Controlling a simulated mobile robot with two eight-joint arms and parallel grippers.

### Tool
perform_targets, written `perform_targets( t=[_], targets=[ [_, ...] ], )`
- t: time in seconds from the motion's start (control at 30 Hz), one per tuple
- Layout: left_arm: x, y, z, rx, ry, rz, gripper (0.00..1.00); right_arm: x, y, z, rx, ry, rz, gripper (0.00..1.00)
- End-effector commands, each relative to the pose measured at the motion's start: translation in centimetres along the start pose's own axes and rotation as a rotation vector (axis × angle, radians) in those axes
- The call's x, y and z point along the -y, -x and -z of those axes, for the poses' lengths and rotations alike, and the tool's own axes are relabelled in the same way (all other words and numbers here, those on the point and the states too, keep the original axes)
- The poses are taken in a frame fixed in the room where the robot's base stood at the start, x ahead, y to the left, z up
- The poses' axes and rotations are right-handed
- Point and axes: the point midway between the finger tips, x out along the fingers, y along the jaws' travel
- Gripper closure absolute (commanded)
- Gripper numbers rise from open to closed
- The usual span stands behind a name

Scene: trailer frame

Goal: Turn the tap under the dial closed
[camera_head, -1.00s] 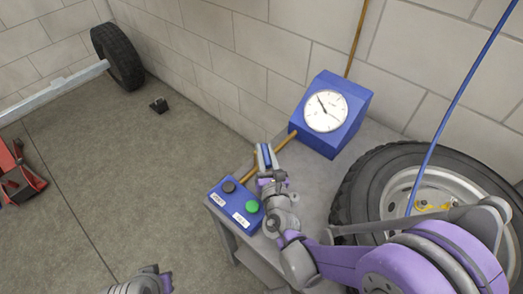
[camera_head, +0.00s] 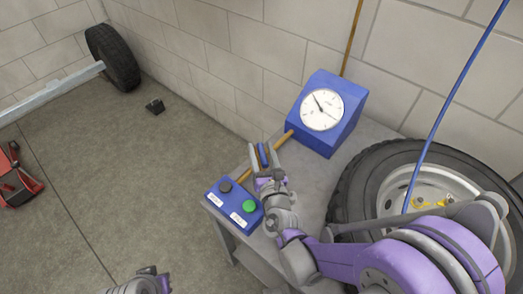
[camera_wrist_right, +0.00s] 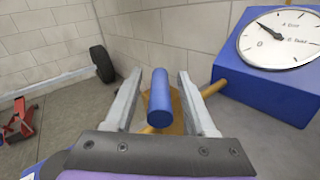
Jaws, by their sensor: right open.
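The tap's blue handle (camera_head: 262,155) stands on the brass-coloured pipe (camera_head: 284,140) below and left of the dial (camera_head: 322,109) on its blue box. In the right wrist view the handle (camera_wrist_right: 160,100) lies between the two fingers of my right gripper (camera_wrist_right: 160,76), with a visible gap on both sides. My right gripper (camera_head: 262,148) is open around the handle and hides part of the tap and pipe. My left gripper (camera_head: 150,280) shows only in part at the bottom edge, and its jaws cannot be made out.
A blue button box (camera_head: 234,204) with a black and a green button sits at the near corner of the grey bench (camera_head: 302,182). A large wheel (camera_head: 345,190) stands at the right, crossed by a blue hose (camera_head: 440,120). The block wall is close behind.

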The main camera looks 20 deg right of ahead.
Motion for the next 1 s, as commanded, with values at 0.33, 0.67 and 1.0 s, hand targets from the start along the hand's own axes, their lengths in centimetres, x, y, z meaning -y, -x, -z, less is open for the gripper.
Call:
perform_targets(
  t=[0.33, 0.67, 1.0],
  targets=[
    [0.0, 0.1, 0.0, 0.0, 0.0, 0.0, 1.0, 0.0, 3.0, 0.0, 0.0, -0.001, -0.001, 0.44],
    [0.0, 0.1, 0.0, 0.0, 0.0, 0.0, 1.0, -0.1, 9.2, 0.0, 0.0, 0.0, -0.002, 0.44],
    [0.0, 0.0, 0.0, 0.0, 0.0, 0.0, 1.0, 0.0, 10.8, 0.0, 0.0, 0.0, 0.0, 0.44]
  ],
)
